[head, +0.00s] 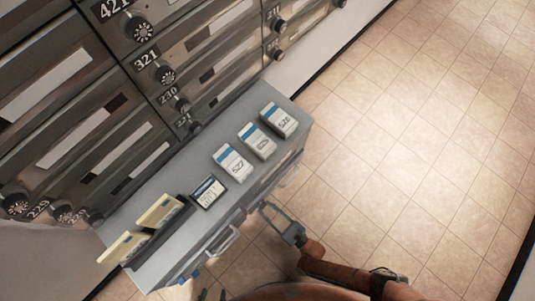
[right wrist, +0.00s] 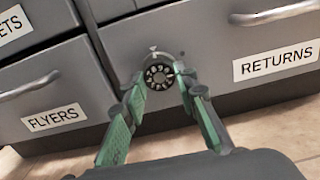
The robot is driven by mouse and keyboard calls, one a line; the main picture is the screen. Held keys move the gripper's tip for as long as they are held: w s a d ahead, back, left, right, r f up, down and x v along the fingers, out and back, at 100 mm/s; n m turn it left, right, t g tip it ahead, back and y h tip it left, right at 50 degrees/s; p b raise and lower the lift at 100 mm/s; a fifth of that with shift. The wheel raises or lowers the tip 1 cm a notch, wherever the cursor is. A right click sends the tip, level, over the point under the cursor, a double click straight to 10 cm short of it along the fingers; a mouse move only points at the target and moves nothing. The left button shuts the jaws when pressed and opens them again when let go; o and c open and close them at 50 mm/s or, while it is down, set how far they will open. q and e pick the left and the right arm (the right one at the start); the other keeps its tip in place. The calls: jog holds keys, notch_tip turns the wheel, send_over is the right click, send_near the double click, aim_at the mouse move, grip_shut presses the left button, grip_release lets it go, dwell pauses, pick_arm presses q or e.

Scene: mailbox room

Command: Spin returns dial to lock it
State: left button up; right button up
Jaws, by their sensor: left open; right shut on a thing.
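The returns dial (right wrist: 158,76), a round black numbered knob, sits on the grey drawer front left of the RETURNS label (right wrist: 277,61) in the right wrist view. My right gripper (right wrist: 160,82) has its green-sided fingers on either side of the dial, shut on it. In the head view the right gripper (head: 275,215) is low beside the front of the grey cabinet (head: 285,92), and the dial is hidden there. My left gripper (head: 211,295) shows only as dark fingertips at the bottom edge, spread apart and empty.
A FLYERS drawer (right wrist: 52,117) is left of the dial; a handle (right wrist: 272,12) is at upper right. The cabinet top holds several white boxes (head: 232,163) and yellow envelopes (head: 160,210). Numbered mailboxes (head: 75,80) stand behind. The tiled floor (head: 420,130) is clear at right.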

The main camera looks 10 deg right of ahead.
jog(key=shift+s+f+m, duration=0.1)
jog(key=shift+m, duration=0.8)
jog(key=o, duration=1.1)
jog(key=shift+o, duration=0.2)
jog(key=v, duration=1.2)
